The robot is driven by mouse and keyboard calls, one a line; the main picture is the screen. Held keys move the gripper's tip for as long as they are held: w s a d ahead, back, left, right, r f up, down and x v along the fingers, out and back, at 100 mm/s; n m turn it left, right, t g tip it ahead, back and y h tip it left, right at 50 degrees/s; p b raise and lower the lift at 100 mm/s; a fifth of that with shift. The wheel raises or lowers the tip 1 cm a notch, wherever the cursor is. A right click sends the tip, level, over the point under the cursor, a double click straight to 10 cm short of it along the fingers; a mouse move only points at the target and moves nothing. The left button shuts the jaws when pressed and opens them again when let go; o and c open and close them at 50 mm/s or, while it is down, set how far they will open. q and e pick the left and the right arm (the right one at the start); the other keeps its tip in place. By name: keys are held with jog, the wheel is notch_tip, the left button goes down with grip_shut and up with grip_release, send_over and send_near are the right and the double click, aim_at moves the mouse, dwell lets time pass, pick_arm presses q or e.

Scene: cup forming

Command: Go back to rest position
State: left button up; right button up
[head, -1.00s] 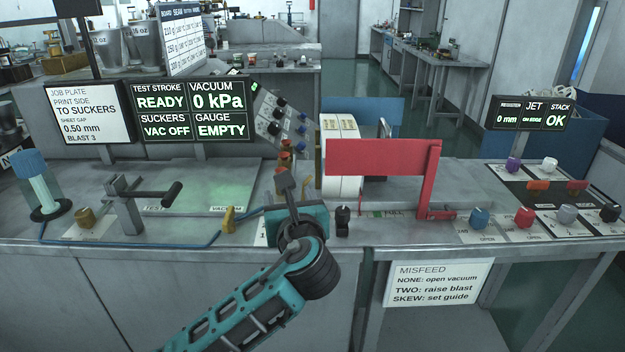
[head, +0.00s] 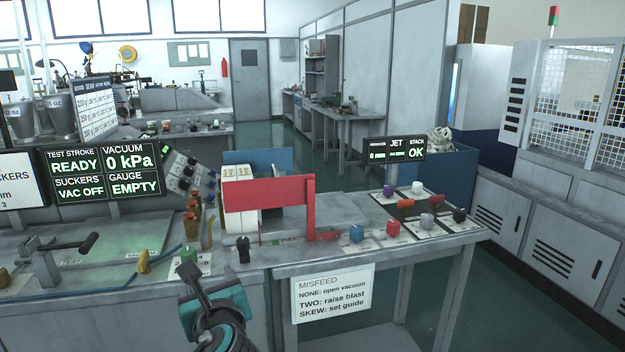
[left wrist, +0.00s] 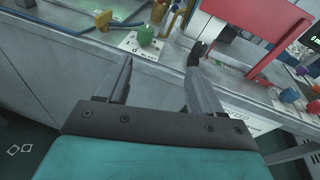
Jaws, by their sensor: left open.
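My left gripper (head: 204,290) is low in the head view, in front of the bench's front edge. In the left wrist view its two fingers (left wrist: 158,80) stand apart with nothing between them. A green knob (left wrist: 146,34) on a white label lies beyond the fingers; it also shows in the head view (head: 189,254). A black knob (head: 243,249) stands to its right, and in the left wrist view the right finger's tip is close to it. I cannot tell whether they touch. My right gripper is in neither view.
The bench holds a red guard (head: 270,194), a black lever (head: 75,244), a yellow knob (head: 144,261) and several coloured knobs at the right. Readout screens (head: 107,172) stand at the back left. A misfeed sign (head: 333,294) hangs in front. Green floor (head: 510,300) is clear at the right.

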pick_arm(q)
jog(key=s+d+f+n+g+h, duration=0.1)
jog(key=s+f+n+g+h, duration=0.25)
jog(key=f, duration=0.85)
jog(key=s+f+n+h, duration=0.2)
jog(key=s+f+n, duration=0.5)
jog(key=n, duration=0.5)
jog(key=s+a+f+n+h, duration=0.1)
jog(key=s+f+n+h, duration=0.2)
jog(key=s+f+n, duration=0.4)
jog(key=shift+s+a+n, duration=0.25)
jog(key=shift+s+n, duration=2.1)
jog(key=shift+s, duration=0.35)
